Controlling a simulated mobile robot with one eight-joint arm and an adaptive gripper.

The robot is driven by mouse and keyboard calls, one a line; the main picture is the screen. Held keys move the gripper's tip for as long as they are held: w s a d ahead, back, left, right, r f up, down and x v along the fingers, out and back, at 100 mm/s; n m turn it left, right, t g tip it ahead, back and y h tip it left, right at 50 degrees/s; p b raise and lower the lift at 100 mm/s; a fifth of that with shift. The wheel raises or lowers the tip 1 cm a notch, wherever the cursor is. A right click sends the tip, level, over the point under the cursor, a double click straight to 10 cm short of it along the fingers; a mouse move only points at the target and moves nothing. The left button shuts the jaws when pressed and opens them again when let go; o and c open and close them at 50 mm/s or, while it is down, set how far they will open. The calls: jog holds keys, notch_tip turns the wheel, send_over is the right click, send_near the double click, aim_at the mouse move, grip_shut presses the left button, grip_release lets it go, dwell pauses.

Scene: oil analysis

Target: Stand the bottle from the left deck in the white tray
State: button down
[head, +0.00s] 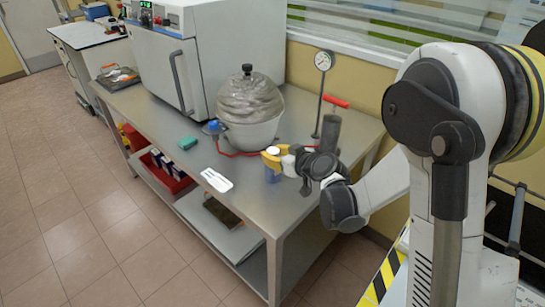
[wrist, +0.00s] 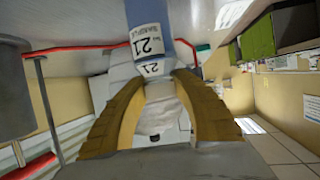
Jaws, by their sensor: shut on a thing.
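The bottle (head: 272,175) is small and blue with a pale top. It stands roughly upright at the right part of the steel bench. My gripper (head: 271,158) has yellow fingers and is shut around the bottle's upper part. In the wrist view the bottle (wrist: 148,40) shows a white label with "21", and its pale end lies between the yellow fingers (wrist: 158,100). I cannot tell whether its base touches the bench or hangs just above it. A small flat white piece (head: 217,180) lies on the bench left of the bottle; it may be the white tray.
The steel bench (head: 185,188) holds a large oven (head: 205,60), a white pot with a grey covering (head: 250,108), a red hose, a green block (head: 187,143) and a gauge stand (head: 322,62). The front strip of bench near the bottle is mostly clear.

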jog(key=shift+r, duration=0.1)
jog(key=shift+f, duration=0.2)
jog(key=c, duration=1.1)
grip_release()
jog(key=shift+r, duration=0.1)
jog(key=shift+c, duration=0.2)
jog(key=shift+r, duration=0.1)
